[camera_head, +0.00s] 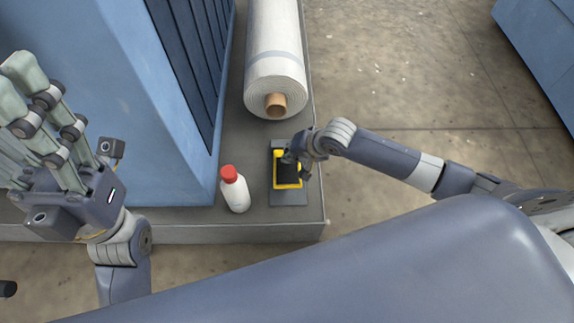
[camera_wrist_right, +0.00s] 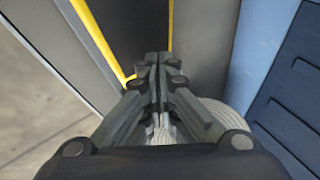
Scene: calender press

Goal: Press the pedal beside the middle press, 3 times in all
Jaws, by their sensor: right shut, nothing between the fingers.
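The pedal (camera_head: 290,183) is a dark pad in a yellow frame on a grey base plate, at the platform's edge beside the blue press (camera_head: 165,110). My right gripper (camera_head: 289,158) is shut and empty, with its fingertips over the pedal's far part. In the right wrist view the shut fingers (camera_wrist_right: 155,65) point at the yellow-framed pedal (camera_wrist_right: 122,25) and hide part of it. I cannot tell whether they touch it or whether the pad is down. My left gripper (camera_head: 20,100) is raised at the left, away from the pedal; its fingertips do not show clearly.
A white bottle with a red cap (camera_head: 235,190) stands just left of the pedal. A large white roll (camera_head: 275,60) lies behind it on the grey platform (camera_head: 270,228). Open concrete floor (camera_head: 410,75) lies to the right, with another blue machine (camera_head: 545,45) beyond.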

